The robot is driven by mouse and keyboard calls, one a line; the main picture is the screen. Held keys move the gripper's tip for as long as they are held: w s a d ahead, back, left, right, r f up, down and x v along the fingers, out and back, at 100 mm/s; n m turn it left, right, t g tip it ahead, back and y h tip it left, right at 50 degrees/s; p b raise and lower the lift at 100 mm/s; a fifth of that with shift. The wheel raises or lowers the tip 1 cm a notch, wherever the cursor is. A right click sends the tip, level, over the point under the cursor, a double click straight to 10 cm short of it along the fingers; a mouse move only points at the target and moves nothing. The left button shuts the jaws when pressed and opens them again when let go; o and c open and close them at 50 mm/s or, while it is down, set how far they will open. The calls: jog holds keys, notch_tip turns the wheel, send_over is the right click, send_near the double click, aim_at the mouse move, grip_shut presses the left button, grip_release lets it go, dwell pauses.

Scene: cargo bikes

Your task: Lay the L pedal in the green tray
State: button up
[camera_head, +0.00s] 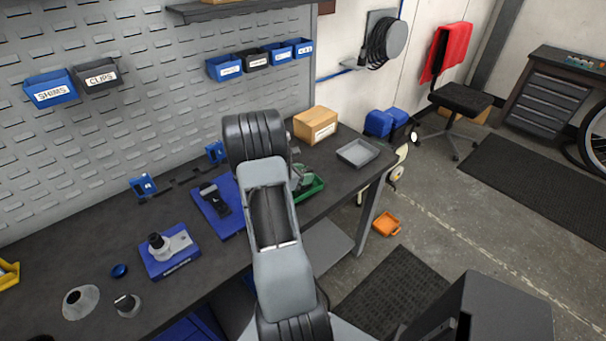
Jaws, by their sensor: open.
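The green tray (314,190) sits on the dark workbench, right of my arm, which hides its left part. A small grey-green shape (303,176) shows at the tray; I cannot tell what it is. A black object (215,199) lies on a blue mat (231,224) left of my arm. It may be a pedal, but no L mark is readable. My arm's grey link and black ribbed joint fill the middle of the view. My gripper is hidden behind them, so its place relative to the pedal and tray does not show.
A cardboard box (315,125) and an empty grey tray (358,152) stand at the bench's right end. A blue holder (170,252) with a metal part stands at left, near round parts. An orange tray (386,224) is on the floor. The perforated wall backs the bench.

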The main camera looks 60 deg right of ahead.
jog(key=b+v, duration=0.2)
jog(key=v, duration=0.9)
jog(key=s+a+r+m+t+y, duration=0.1)
jog(key=a+r+m+t+y, duration=0.2)
jog(key=a, duration=0.8)
jog(key=s+a+r+m+t+y, duration=0.1)
jog(key=a+r+m+t+y, duration=0.2)
jog(key=a, duration=0.8)
jog(key=s+a+r+m+t+y, duration=0.1)
jog(key=a+r+m+t+y, duration=0.2)
jog(key=a+m+y, duration=0.3)
jog(key=a+r+m, duration=0.1)
jog(key=a, duration=0.4)
jog(key=shift+s+a, duration=0.25)
jog(key=shift+s, duration=0.05)
